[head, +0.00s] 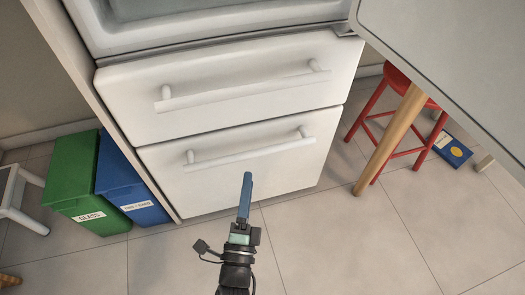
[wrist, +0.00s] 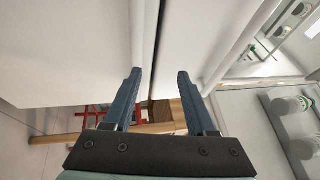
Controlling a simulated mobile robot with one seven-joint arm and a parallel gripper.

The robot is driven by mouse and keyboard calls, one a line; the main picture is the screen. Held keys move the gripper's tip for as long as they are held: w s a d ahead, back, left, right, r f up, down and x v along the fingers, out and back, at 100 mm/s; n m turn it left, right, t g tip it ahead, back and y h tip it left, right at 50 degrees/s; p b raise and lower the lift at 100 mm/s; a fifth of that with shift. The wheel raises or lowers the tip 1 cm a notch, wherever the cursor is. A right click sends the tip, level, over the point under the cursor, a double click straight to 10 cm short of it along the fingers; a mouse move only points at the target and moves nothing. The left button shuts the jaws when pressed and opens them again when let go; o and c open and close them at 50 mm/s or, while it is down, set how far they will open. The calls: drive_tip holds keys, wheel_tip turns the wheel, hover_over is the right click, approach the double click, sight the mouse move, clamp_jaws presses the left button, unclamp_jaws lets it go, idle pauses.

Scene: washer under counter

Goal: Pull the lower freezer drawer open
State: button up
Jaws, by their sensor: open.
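The lower freezer drawer (head: 290,170) is a white front, shut, with a pale bar handle (head: 250,153) near its top edge. In the head view my gripper (head: 247,176) points at this drawer, its blue fingers just below the handle in the picture. In the wrist view my gripper (wrist: 155,75) is open, with its two blue fingers apart and nothing held. The lower handle (wrist: 137,35) shows ahead, nearer the left finger, beside the dark gap between drawers. Whether a finger touches it I cannot tell.
The upper drawer (head: 205,118) is shut, with its own bar handle (head: 245,90). Green (head: 72,185) and blue (head: 128,180) bins stand left of the freezer. A red stool (head: 390,115) and a table (head: 450,60) are at the right. The floor in front is clear.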

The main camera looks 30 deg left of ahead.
approach(256, 153)
drive_tip(key=s+f, duration=0.1)
drive_tip(key=s, duration=0.1)
drive_tip(key=b, duration=0.1)
drive_tip(key=shift+m, duration=0.4)
drive_tip(key=b+x, duration=0.1)
drive_tip(key=x, duration=0.2)
drive_tip(key=b+x, duration=0.2)
drive_tip(key=x, duration=0.2)
drive_tip(key=b+x, duration=0.2)
drive_tip(key=x, duration=0.2)
drive_tip(key=shift+w+d+f, duration=0.25)
drive_tip(key=shift+w+f, duration=0.05)
drive_tip(key=shift+w, duration=0.05)
drive_tip(key=shift+w+a+r, duration=0.25)
drive_tip(key=shift+w, duration=0.3)
clamp_jaws()
